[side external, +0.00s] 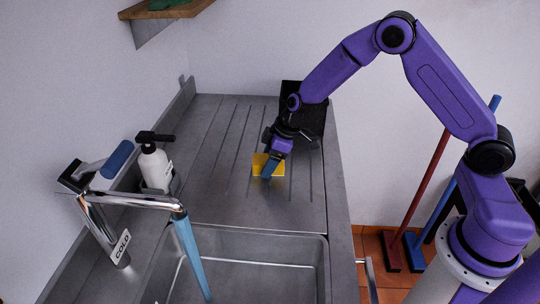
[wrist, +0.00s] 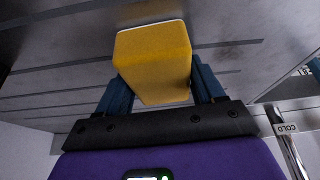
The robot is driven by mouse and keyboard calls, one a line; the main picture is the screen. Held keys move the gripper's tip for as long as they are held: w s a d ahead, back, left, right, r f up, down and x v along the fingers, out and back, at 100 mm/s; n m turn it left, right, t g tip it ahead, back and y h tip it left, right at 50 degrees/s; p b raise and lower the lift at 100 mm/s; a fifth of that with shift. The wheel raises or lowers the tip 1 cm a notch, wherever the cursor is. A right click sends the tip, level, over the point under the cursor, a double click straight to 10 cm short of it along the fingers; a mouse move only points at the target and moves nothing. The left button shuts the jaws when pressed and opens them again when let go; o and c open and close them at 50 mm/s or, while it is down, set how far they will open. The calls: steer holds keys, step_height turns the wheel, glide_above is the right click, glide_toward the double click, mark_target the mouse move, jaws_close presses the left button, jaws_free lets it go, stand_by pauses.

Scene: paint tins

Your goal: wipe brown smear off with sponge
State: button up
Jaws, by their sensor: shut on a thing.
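A yellow sponge (side external: 259,160) with a pale edge is between the blue fingers of my gripper (side external: 270,169), on or just above the grooved drainer. In the wrist view the sponge (wrist: 154,60) fills the space between both fingers, and my gripper is shut on it. I cannot make out the smear in the side view. Whether the sponge touches the metal is unclear.
The grooved metal drainer (side external: 215,140) is mostly clear. A dark upright panel (side external: 315,122) stands behind my gripper. A sink basin (side external: 250,265), a tap (side external: 135,200) marked COLD and a white pump bottle (side external: 155,167) are nearer the left and front.

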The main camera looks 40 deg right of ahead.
mark_target(254, 197)
steer(key=shift+s+a, duration=3.8)
steer(key=shift+s, duration=0.05)
steer(key=shift+w+a, duration=0.55)
steer(key=shift+w+d, duration=5.05)
steer(key=shift+w+d+r, duration=0.15)
step_height(254, 197, up, 8)
